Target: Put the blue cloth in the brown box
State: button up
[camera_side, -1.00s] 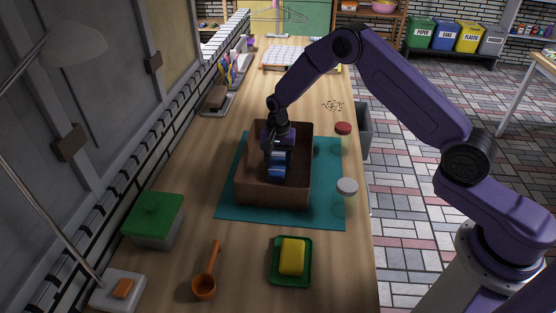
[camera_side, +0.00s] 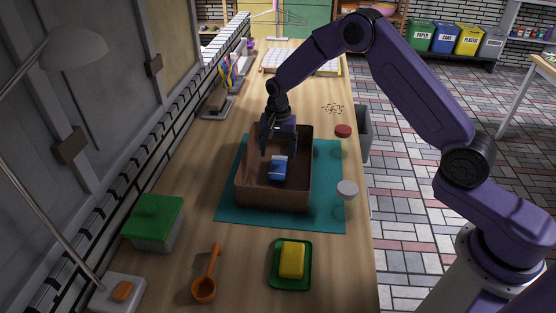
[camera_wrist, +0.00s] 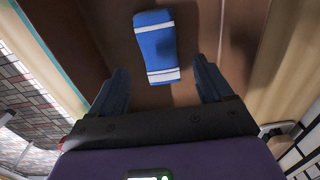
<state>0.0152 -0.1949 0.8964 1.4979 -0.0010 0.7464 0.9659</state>
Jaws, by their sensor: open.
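The blue cloth (camera_side: 278,167), a folded piece with white stripes, lies on the floor of the brown box (camera_side: 272,202). In the wrist view the cloth (camera_wrist: 156,46) lies flat on the box's brown floor, ahead of the fingers and apart from them. The brown box is open at the top and stands on a teal mat (camera_side: 328,185). My gripper (camera_side: 279,148) is over the far part of the box, open and empty, its fingers pointing down. In the wrist view my gripper (camera_wrist: 161,78) shows both fingers spread with nothing between them.
A jar with a red lid (camera_side: 343,132) and one with a white lid (camera_side: 347,188) stand right of the box. A green-lidded container (camera_side: 154,216), an orange ladle (camera_side: 206,285) and a yellow sponge on a green tray (camera_side: 291,260) are nearer the camera.

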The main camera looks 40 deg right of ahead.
aim_at(278, 165)
notch_tip(278, 165, up, 7)
jog(key=s+a+r+n, duration=0.3)
jog(key=s+r+n, duration=0.15)
jog(key=s, duration=0.45)
jog(key=s+a+r+n, duration=0.35)
jog(key=s+n, duration=0.25)
jog(key=s, duration=0.4)
jog(key=s+d+r+n, duration=0.1)
jog(key=s+d+n, duration=0.3)
jog(key=s, duration=0.7)
jog(key=s+d+n, duration=0.5)
jog(key=s+n, duration=0.2)
jog(key=s, duration=0.4)
jog(key=shift+r, duration=0.35)
